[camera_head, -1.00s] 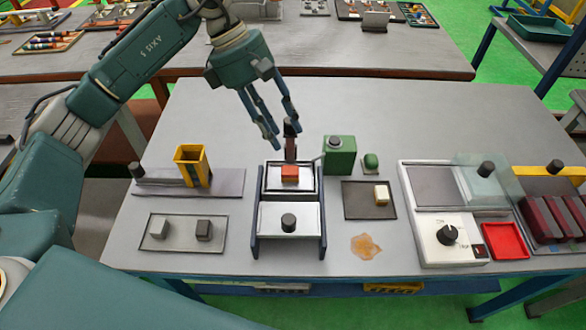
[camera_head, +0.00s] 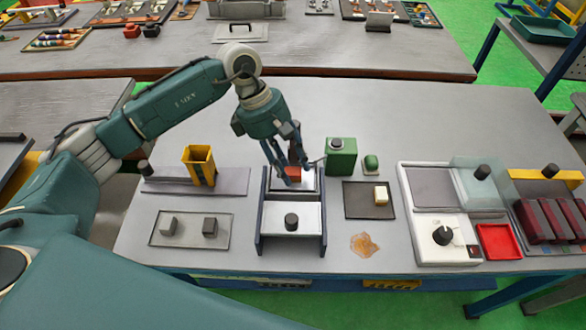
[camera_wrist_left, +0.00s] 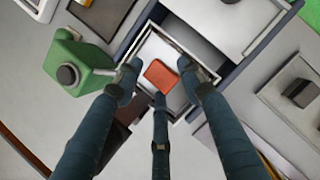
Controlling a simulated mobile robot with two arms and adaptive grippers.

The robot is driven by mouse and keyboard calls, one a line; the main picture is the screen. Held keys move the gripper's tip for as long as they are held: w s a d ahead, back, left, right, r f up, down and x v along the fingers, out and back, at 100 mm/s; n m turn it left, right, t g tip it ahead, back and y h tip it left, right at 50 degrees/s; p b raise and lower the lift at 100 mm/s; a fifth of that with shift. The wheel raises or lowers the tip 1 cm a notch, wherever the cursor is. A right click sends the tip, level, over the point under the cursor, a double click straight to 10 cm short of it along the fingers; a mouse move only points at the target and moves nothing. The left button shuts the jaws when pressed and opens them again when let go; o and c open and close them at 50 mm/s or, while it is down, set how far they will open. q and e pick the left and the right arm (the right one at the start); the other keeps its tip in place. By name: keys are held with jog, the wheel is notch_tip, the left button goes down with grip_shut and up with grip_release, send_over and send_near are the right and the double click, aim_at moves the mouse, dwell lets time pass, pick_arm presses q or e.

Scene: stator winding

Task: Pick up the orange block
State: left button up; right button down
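The orange block (camera_head: 293,172) sits on the upper white plate of a blue-sided fixture (camera_head: 292,218). In the left wrist view the orange block (camera_wrist_left: 161,77) lies between the spread fingers of my left gripper (camera_wrist_left: 160,88). My left gripper (camera_head: 290,172) is low over the block in the head view, with its fingers partly covering it. The fingers are open, and I see no clear contact with the block. My right gripper is not in view.
A green box (camera_head: 341,156) with a dark knob stands just right of the fixture. A yellow holder (camera_head: 200,166) stands to the left. A grey tray (camera_head: 189,230) with two grey blocks lies front left. A dark mat (camera_head: 368,205) with a pale block lies right.

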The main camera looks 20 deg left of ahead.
pick_arm(q)
jog(key=shift+d+f, duration=0.1)
jog(key=shift+f, duration=0.1)
jog(key=c, duration=0.9)
